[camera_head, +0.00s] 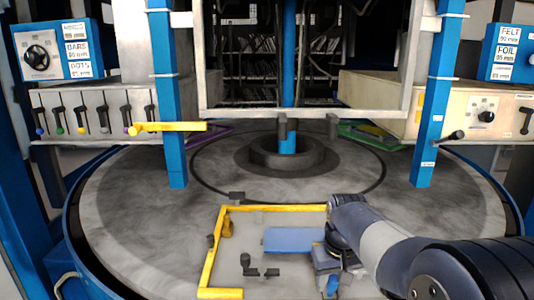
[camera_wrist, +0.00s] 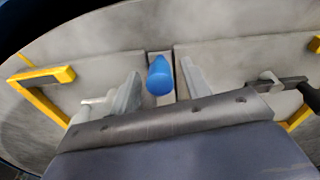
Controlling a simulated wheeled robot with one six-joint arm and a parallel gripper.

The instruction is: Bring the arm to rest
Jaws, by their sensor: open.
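My gripper (camera_wrist: 160,70) is open in the wrist view, low over a pale grey plate (camera_wrist: 225,62). A blue rounded peg (camera_wrist: 159,77) stands between its two grey fingers, with a visible gap on each side. In the head view my arm reaches in from the lower right and bends down at the wrist. The gripper end is low at the plate's right part, and its fingers are hard to make out there. A small blue piece (camera_head: 332,285) shows beside it, probably the same peg.
A yellow frame (camera_head: 208,262) edges the plate, with dark handles (camera_head: 262,272) on it. The plate lies on a round grey turntable (camera_head: 130,215). Blue posts (camera_head: 170,120) (camera_head: 430,120) and a pale frame stand behind. Lever boxes (camera_head: 95,112) (camera_head: 480,110) flank them. A yellow bar (camera_head: 170,127) juts out at left.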

